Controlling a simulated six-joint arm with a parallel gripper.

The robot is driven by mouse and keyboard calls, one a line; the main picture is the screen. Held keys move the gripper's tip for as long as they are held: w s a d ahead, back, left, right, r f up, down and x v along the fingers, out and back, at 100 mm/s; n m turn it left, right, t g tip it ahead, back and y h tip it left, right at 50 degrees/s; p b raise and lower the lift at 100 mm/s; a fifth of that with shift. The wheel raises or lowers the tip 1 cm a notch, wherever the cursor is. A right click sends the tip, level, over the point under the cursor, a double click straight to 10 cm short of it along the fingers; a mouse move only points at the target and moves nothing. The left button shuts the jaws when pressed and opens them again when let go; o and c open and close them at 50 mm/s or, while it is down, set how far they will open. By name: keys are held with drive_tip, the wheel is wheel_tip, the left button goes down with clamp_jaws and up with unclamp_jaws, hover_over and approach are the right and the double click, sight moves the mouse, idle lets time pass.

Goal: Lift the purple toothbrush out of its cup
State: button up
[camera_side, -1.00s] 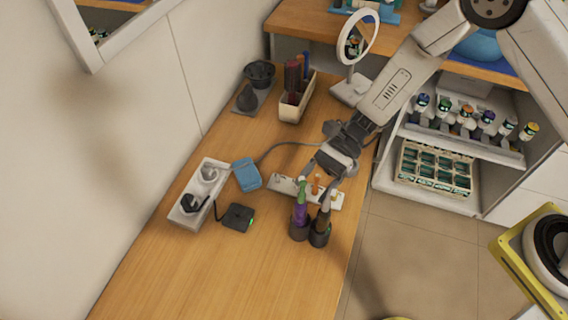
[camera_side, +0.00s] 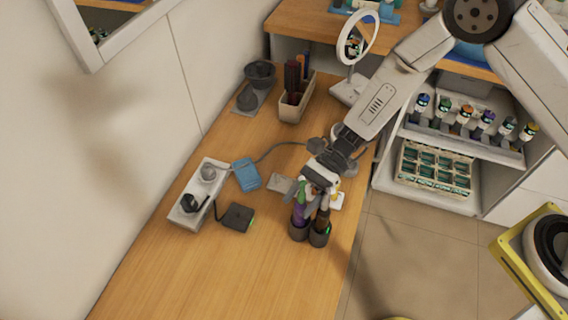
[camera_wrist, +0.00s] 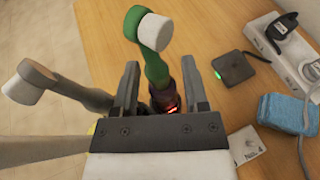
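The purple toothbrush (camera_side: 298,213) has a green neck and head and stands in a dark round cup (camera_side: 298,232) on the wooden table. In the wrist view the green neck of the toothbrush (camera_wrist: 155,68) rises between the two fingers of my gripper (camera_wrist: 160,85), with a gap visible on each side. My gripper (camera_side: 313,195) is open, pointing down over the cups in the side view. It partly hides the brush there. In the wrist view its cup is mostly hidden.
A brown toothbrush (camera_side: 322,221) stands close by in a second dark cup (camera_side: 319,237); its grey head (camera_wrist: 30,80) is outside my left finger. The front table is clear.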

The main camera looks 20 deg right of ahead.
clamp_jaws()
idle(1.2)
